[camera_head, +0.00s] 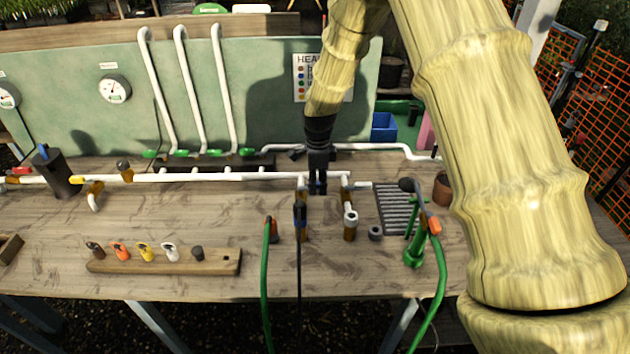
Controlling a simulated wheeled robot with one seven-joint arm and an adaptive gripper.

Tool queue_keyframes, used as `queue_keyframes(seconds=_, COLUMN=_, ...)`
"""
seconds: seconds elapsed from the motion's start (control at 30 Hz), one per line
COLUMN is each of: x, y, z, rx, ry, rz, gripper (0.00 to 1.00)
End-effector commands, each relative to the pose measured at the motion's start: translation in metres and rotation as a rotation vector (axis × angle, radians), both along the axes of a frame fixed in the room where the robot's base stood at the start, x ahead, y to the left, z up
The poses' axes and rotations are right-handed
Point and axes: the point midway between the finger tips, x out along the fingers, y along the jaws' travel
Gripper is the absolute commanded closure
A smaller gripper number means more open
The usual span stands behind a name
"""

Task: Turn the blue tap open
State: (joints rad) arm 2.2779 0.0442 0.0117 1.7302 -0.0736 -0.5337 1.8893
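A small blue piece (43,152) stands on top of a dark upright cylinder (58,175) at the far left of the bench; it is the clearest blue fitting, but I cannot tell whether it is the tap's handle. A dark, perhaps bluish fitting (300,213) hangs below the white pipe near the middle, with a dark hose running down from it. My gripper (318,190) points down at the white pipe (220,176), just right of and behind that fitting. Its two dark fingers look close together. Whether they are apart or touch anything is too small to tell.
A wooden rack (215,263) with coloured connectors lies at the front left. A green stand with a spray hose (415,245) and a drain grate (396,212) are at the right. A green panel (265,95) with gauges stands behind. Bare bench (190,215) lies in the middle left.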

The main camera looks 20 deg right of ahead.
Motion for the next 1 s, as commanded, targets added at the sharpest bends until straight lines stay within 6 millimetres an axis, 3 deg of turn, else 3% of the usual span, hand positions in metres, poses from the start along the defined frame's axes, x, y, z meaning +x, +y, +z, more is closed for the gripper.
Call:
queue_keyframes(seconds=0.07, x=0.003, y=0.000, z=-0.002, rx=0.000, ry=0.004, rz=0.000, gripper=0.66)
queue_keyframes(seconds=0.27, x=0.012, y=0.002, z=-0.010, rx=0.001, ry=0.016, rz=0.002, gripper=1.00)
queue_keyframes(seconds=0.77, x=0.016, y=0.003, z=-0.013, rx=0.002, ry=0.018, rz=0.033, gripper=1.00)
queue_keyframes(seconds=1.0, x=0.022, y=0.003, z=-0.013, rx=0.003, ry=0.017, rz=0.156, gripper=1.00)
